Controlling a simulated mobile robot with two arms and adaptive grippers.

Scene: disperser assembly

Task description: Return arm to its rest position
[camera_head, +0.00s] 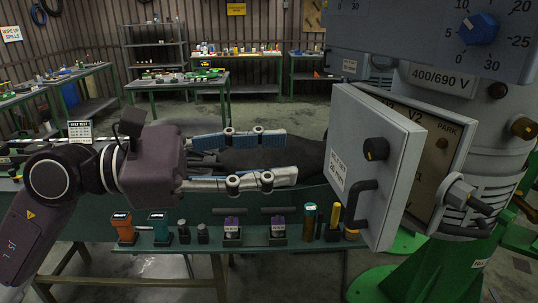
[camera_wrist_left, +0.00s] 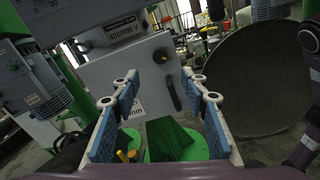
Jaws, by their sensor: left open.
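My left gripper (camera_head: 291,158) reaches in from the left in the head view, its two padded fingers spread apart with nothing between them. It is over the far side of the green workbench (camera_head: 310,204), left of a grey box door (camera_head: 372,165) that stands open on the machine. The fingertips are apart from the door in the head view. In the left wrist view the open fingers (camera_wrist_left: 160,80) frame the grey door (camera_wrist_left: 135,75) with its dark knob and handle beyond them. My right gripper is in neither view.
The bench shelf holds an orange device (camera_head: 124,228), a teal device (camera_head: 157,228), purple-topped blocks (camera_head: 232,231) and upright cylinders (camera_head: 310,222). The large grey machine (camera_head: 485,175) on a green base fills the right side. Tables and shelves stand farther back beyond open floor.

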